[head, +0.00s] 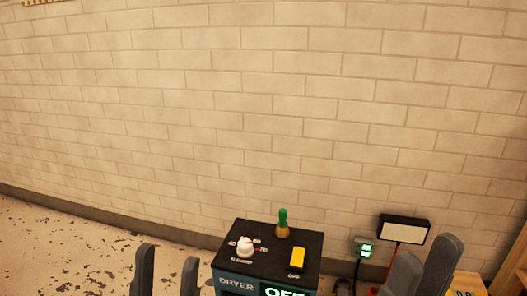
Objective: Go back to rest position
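My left gripper (168,256) is at the bottom of the head view, left of the dryer box. Its two dark grey fingers stand apart, with only floor showing between them. My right gripper (428,250) is at the bottom right, right of the dryer box. Its two fingers are also apart at the tips, with nothing seen between them. The lower parts of both grippers are cut off by the frame edge. No foil roll is in view.
A black and teal box marked DRYER (265,240) stands between my grippers, with a white knob (245,247), a green-topped knob (283,222) and a yellow switch (297,258). A white-faced panel (404,230) stands behind my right gripper. A brick wall (260,110) closes the back.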

